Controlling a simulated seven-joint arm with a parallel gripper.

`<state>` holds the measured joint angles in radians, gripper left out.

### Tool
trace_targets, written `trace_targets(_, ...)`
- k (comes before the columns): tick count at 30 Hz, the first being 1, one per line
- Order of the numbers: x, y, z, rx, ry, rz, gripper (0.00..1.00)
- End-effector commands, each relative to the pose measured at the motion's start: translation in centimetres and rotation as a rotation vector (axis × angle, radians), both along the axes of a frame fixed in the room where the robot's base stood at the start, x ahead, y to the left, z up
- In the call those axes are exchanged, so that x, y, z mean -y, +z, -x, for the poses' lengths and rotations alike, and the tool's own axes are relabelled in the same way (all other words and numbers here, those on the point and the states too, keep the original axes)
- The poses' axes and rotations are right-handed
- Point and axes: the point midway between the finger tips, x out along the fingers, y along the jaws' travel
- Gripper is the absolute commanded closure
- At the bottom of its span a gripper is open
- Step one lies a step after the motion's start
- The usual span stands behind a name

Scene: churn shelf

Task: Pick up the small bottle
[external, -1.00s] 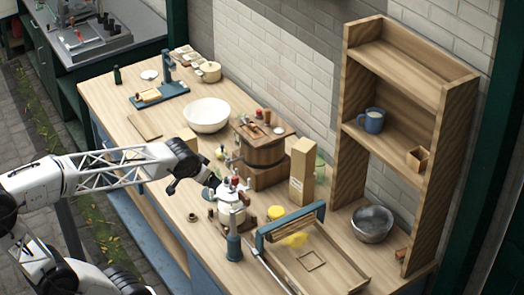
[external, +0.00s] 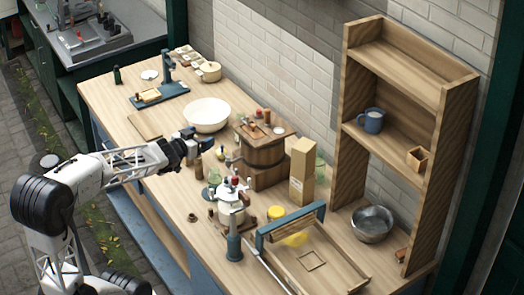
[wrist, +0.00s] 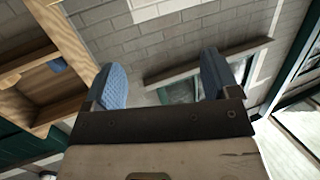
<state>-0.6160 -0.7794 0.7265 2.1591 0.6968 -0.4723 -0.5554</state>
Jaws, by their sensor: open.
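Several small bottle-like items stand on the bench, and I cannot tell which one the task means. A dark green bottle (external: 117,75) stands upright at the far left end. A small brown bottle-shaped item (external: 198,168) and a pale yellowish one (external: 220,153) stand near the middle. My gripper (external: 211,141) is open and empty, in front of the white bowl in the external view, and appears raised above the bench. In the wrist view its two blue fingers (wrist: 162,85) are spread wide, with only wall, window and shelf beyond and no bottle between them.
A white bowl (external: 207,113), a wooden barrel (external: 262,150), a tall cardboard box (external: 302,171) and a white pot with a blue stand (external: 231,207) crowd the middle. A wooden shelf (external: 437,155) stands right. The front left benchtop is mostly clear.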

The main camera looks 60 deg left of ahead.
Motion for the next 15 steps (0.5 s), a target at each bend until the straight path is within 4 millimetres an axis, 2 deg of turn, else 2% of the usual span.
trace_targets(3,-1.1,-0.3,0.1,0.051,-0.03,-0.005,0.18)
trace_targets(15,-2.6,-1.1,0.8,0.155,-0.116,-0.004,0.18)
